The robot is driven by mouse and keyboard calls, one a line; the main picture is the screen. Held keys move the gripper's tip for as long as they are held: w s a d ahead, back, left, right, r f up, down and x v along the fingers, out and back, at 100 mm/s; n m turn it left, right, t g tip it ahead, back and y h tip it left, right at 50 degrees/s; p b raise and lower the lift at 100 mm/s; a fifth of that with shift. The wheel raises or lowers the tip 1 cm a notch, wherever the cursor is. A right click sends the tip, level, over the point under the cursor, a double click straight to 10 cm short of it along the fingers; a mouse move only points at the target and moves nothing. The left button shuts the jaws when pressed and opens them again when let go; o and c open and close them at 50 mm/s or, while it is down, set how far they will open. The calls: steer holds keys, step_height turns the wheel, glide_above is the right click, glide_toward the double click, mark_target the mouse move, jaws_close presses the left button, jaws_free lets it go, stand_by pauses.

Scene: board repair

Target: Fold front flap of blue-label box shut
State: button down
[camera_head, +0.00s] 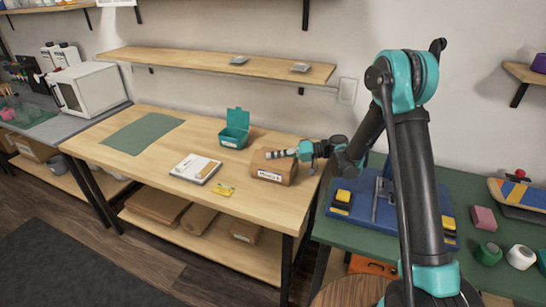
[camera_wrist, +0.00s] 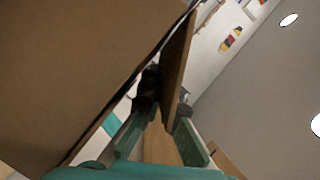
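The cardboard box (camera_head: 272,172) sits near the right end of the wooden workbench. A pale label with dark marks shows on its front; I cannot make out blue on it. My gripper (camera_head: 282,154) reaches in from the right and lies low along the box top. In the wrist view, a large brown cardboard face (camera_wrist: 70,60) fills the left, and a narrow brown panel (camera_wrist: 178,70), perhaps a flap, stands edge-on at my gripper's fingertips (camera_wrist: 165,102). A gap shows between the fingers, but whether they pinch the panel is unclear. The flap's state is hidden in the head view.
On the workbench (camera_head: 110,172) stand an open teal box (camera_head: 235,133), a white-topped package (camera_head: 195,168), a yellow card (camera_head: 225,190) and a green mat (camera_head: 143,134). A green table with a blue tray (camera_head: 361,213) adjoins on the right. A shelf (camera_head: 200,62) hangs above.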

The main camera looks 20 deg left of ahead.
stand_by(0.4)
steer(key=c, duration=1.8)
jaws_free()
